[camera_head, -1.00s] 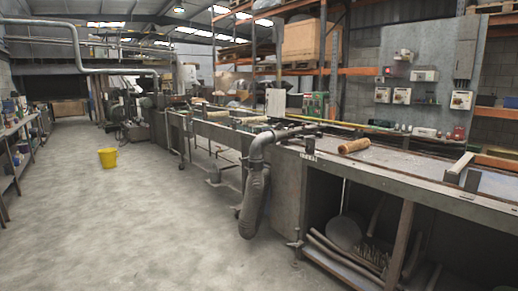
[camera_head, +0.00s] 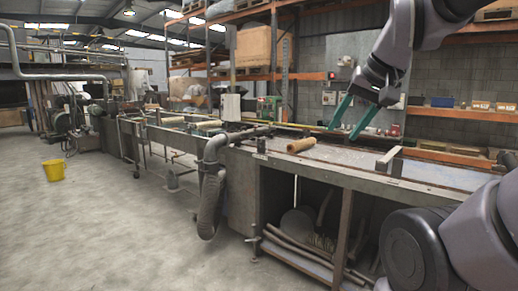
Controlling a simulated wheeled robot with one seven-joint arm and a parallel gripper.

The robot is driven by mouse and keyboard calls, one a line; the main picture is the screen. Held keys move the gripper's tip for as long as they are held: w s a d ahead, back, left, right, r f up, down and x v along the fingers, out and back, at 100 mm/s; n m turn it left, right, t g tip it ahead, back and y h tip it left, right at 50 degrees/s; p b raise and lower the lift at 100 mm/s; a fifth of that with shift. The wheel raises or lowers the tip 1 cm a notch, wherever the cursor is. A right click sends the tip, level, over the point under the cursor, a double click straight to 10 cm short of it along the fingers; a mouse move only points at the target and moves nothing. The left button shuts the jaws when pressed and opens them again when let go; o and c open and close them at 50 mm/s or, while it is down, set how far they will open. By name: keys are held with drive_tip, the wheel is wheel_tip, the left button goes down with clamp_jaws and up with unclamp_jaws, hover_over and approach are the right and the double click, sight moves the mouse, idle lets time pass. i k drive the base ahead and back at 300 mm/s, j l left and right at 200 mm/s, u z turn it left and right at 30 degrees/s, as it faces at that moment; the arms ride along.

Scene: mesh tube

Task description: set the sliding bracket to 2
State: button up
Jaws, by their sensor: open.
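My gripper (camera_head: 345,132) has two long teal fingers. They are spread apart, empty, and point down and left above the back part of the long bench (camera_head: 330,170). A small dark upright block (camera_head: 261,146) stands at the bench's front edge near the pipe, with a small marked label below it. A pale angled piece (camera_head: 387,158) with a dark upright post (camera_head: 397,166) stands farther right on the bench top. I cannot tell which of these is the sliding bracket, and no number 2 is readable. My gripper appears apart from both.
A wooden roller (camera_head: 301,145) lies on the bench. A grey bent pipe (camera_head: 211,175) hangs at the bench's front left.

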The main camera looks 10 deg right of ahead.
sight(261, 147)
drive_tip(key=i+l, duration=0.1)
drive_tip(key=i, duration=0.5)
drive_tip(key=i+l+u, duration=0.1)
drive_tip(key=i, duration=0.5)
drive_tip(key=i+l, duration=0.15)
drive_tip(key=i, duration=0.5)
drive_tip(key=i+l+u, duration=0.1)
drive_tip(key=i, duration=0.5)
drive_tip(key=i+l, duration=0.2)
drive_tip(key=i, duration=0.4)
